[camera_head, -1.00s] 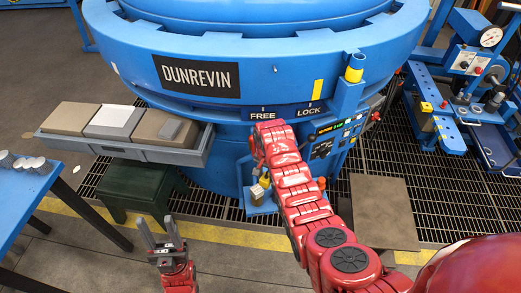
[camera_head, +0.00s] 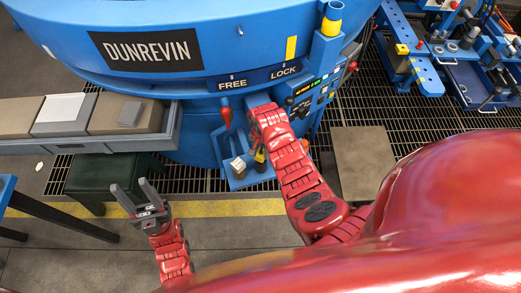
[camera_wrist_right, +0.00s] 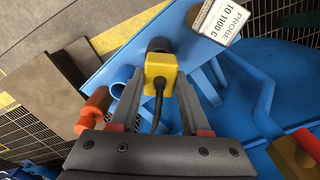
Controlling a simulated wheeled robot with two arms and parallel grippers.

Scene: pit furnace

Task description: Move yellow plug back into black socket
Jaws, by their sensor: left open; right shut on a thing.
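The yellow plug (camera_wrist_right: 161,70) with its black cable sits between the fingers of my right gripper (camera_wrist_right: 160,88), which is shut on it. A round black socket (camera_wrist_right: 158,44) shows right behind the plug on a blue shelf in the right wrist view. The plug overlaps the socket; I cannot tell whether it is seated. In the head view the plug (camera_head: 261,154) is small, beside my right arm, which hides most of the right gripper. My left gripper (camera_head: 132,188) is open and empty, over the floor near a dark green stool.
A white box labelled PROBE TO 1100 C (camera_wrist_right: 217,20) stands beside the socket. A red-handled lever (camera_head: 226,115) hangs below the FREE label. The blue furnace (camera_head: 200,85) fills the back. A grey tray with blocks (camera_head: 172,140) is at left, above the green stool (camera_head: 85,183).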

